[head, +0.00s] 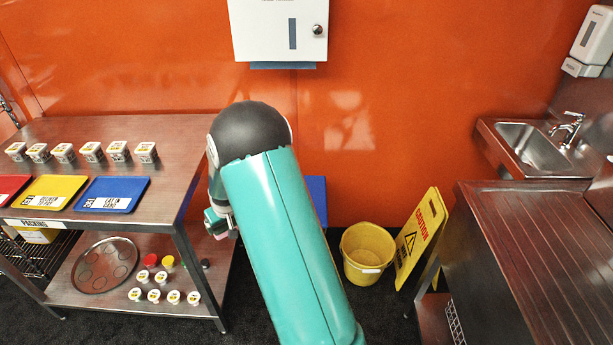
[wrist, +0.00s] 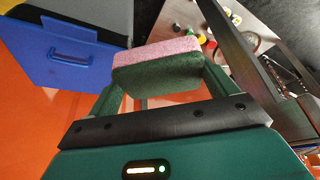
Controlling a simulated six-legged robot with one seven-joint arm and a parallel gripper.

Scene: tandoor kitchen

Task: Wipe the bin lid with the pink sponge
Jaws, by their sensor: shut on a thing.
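The pink sponge (wrist: 158,66), with a dark green scouring side, is held between the fingers of my gripper (wrist: 160,84) in the wrist view. In the head view my gripper (head: 222,226) is partly hidden behind my arm, beside the right end of the packing table. The bin is blue; its blue part (wrist: 75,62) with a handle shows at the upper left of the wrist view, apart from the sponge, with a dark grey surface next to it. In the head view only a blue strip of the bin (head: 318,200) shows behind my arm. I cannot tell which part is its lid.
The steel packing table (head: 180,140) stands left, with tubs, coloured trays and a lower shelf of small pots and a round tray. A yellow bucket (head: 366,252) and caution sign (head: 420,236) stand right of my arm. A sink (head: 533,148) and steel counter (head: 545,250) are far right.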

